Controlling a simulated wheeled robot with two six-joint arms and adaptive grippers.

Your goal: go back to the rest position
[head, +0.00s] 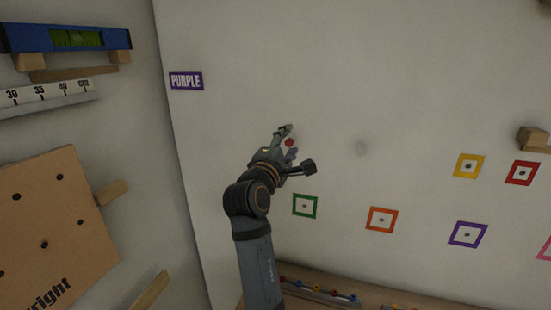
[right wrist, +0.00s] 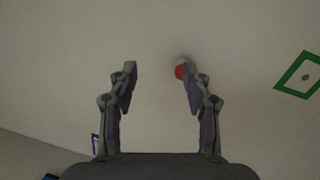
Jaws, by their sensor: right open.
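My right gripper (head: 297,149) is open in front of the pale wall, left of the middle of the head view. Its two fingers stand well apart in the right wrist view (right wrist: 160,80). A small round red thing (head: 289,142) shows between the fingers in the head view. In the right wrist view the red thing (right wrist: 180,71) is beside the right fingertip and partly hidden by it. I cannot tell whether they touch. My left gripper is not in view.
A PURPLE label (head: 186,80) is on the wall. Green (head: 305,196), orange (head: 381,209) and other coloured squares line the lower right. A ledge (head: 318,293) below holds small coloured pieces. A blue level (head: 66,38) and a brown board (head: 50,235) are left.

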